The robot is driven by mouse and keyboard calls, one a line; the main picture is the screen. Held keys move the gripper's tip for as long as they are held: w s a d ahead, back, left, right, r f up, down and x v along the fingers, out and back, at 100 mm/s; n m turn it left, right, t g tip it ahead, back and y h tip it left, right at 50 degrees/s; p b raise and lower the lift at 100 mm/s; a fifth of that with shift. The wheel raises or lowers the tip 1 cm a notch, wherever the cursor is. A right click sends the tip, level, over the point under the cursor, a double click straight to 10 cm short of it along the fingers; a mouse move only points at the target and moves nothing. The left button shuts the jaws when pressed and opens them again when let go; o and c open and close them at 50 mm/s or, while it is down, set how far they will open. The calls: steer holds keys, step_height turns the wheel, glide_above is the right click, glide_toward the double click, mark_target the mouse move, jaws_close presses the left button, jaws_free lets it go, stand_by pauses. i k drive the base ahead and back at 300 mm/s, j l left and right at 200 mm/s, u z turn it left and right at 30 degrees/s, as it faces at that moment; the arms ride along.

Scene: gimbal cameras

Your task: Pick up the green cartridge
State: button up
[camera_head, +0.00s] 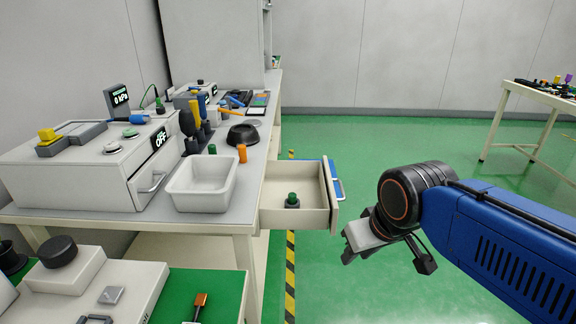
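A green cylinder (292,197) with a dark base stands upright inside an open drawer (270,222); it looks like the green cartridge. Another small green piece (212,149) shows on the bench behind a white bin, partly hidden. My gripper (388,260) hangs over the floor, to the right of the drawer and apart from it. Its two fingers are spread wide, and nothing shows between them.
A white bin (202,186), an orange cylinder (242,153) and a black bowl (243,134) stand on the bench. The green floor (350,150) right of the drawer is clear.

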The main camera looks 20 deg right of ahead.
mark_target(292, 196)
steer(key=l+u, duration=0.15)
steer(key=l, duration=0.35)
steer(key=k+l+u, duration=0.1)
steer(key=l, duration=0.35)
steer(key=k+l+u, duration=0.15)
steer(key=l, duration=0.3)
